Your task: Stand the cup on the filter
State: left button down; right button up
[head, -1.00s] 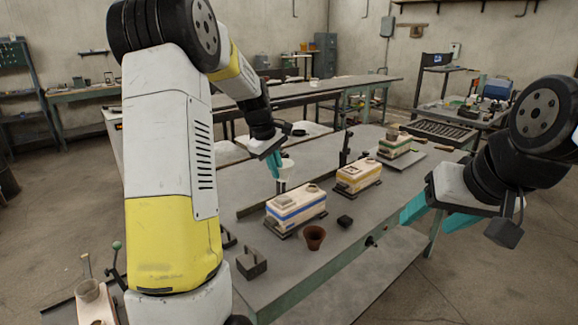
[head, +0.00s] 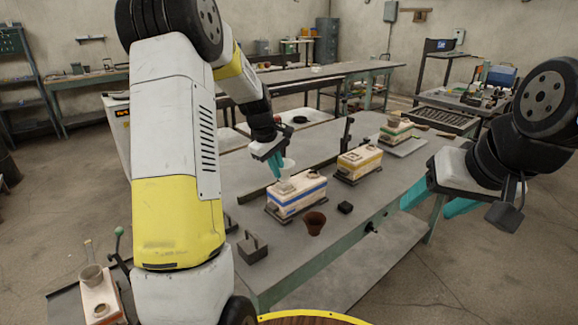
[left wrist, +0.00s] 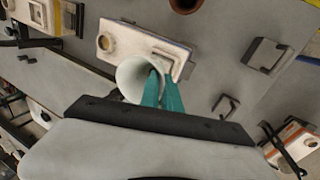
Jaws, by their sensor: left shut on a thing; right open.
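My left gripper (head: 275,166) is shut on a white, flared cup (head: 287,168), holding it by its side. The cup is just above the left end of the blue-striped mould (head: 298,197). In the left wrist view the cup (left wrist: 134,76) and the teal fingers (left wrist: 163,98) cover part of the mould's top. A square piece, seemingly the filter (left wrist: 165,57), shows partly behind the cup and fingers. I cannot tell whether the cup touches it. My right gripper (head: 432,200) is open and empty, off the table's front right side.
A brown cup (head: 314,223), a small black block (head: 345,208) and a grey handled block (head: 252,248) stand near the mould. A yellow-striped mould (head: 359,166) and a green-striped mould (head: 396,131) stand further back.

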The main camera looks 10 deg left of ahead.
pick_arm(q)
jog(key=shift+f, duration=0.9)
dwell(1.1)
jog(key=c, duration=1.5)
grip_release()
jog(key=v, duration=0.7)
jog(key=shift+r, duration=0.35)
jog(key=shift+s, duration=0.15)
